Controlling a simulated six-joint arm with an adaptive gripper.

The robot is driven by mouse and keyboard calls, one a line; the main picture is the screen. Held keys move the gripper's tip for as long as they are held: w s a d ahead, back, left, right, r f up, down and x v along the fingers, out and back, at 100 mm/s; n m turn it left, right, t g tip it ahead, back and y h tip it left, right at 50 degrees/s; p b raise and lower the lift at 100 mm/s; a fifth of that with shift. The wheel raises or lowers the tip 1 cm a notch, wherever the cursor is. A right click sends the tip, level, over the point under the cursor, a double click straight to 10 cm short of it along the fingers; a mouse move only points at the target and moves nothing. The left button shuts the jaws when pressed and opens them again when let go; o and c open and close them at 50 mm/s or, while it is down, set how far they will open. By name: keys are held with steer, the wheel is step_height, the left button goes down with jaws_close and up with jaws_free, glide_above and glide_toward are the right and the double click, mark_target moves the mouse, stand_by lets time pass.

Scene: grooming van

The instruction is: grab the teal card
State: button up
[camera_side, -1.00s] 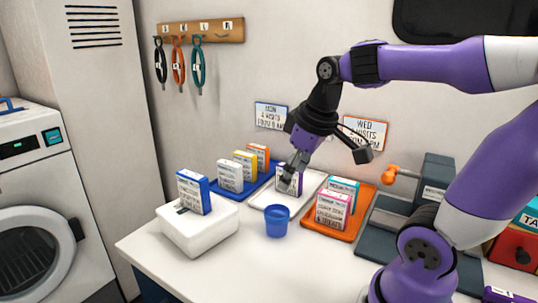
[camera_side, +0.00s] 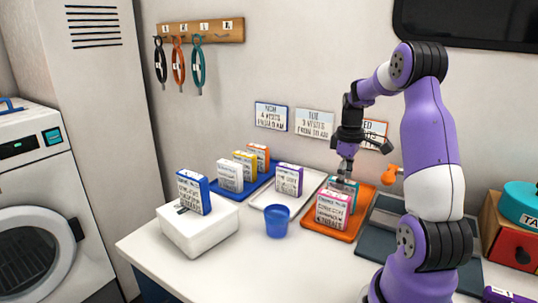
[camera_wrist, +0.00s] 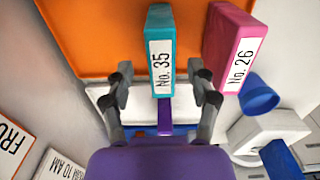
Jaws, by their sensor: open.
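The teal card (camera_wrist: 160,25) stands upright in the orange tray (camera_wrist: 90,35), with a label "No. 35" on its edge. In the side view the teal card (camera_side: 349,184) is partly hidden behind the pink card (camera_side: 333,209). My gripper (camera_side: 346,172) is over the orange tray (camera_side: 366,208), pointing down at the teal card. In the wrist view my gripper (camera_wrist: 161,85) is open, with one finger on each side of the teal card's near end. I cannot tell whether the fingers touch it. The pink card (camera_wrist: 232,45), labelled "No. 26", stands to the right.
A white tray (camera_side: 263,198) with a purple card (camera_side: 289,180) is left of the orange tray. A blue tray (camera_side: 224,192) holds several cards. A blue cup (camera_side: 277,221) stands in front. A white box (camera_side: 200,232) holds a blue card (camera_side: 192,190).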

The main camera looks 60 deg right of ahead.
mark_target(343, 191)
step_height(343, 191, down, 5)
steer(key=shift+a+r, duration=0.1)
steer(key=shift+r, duration=0.1)
jaws_close()
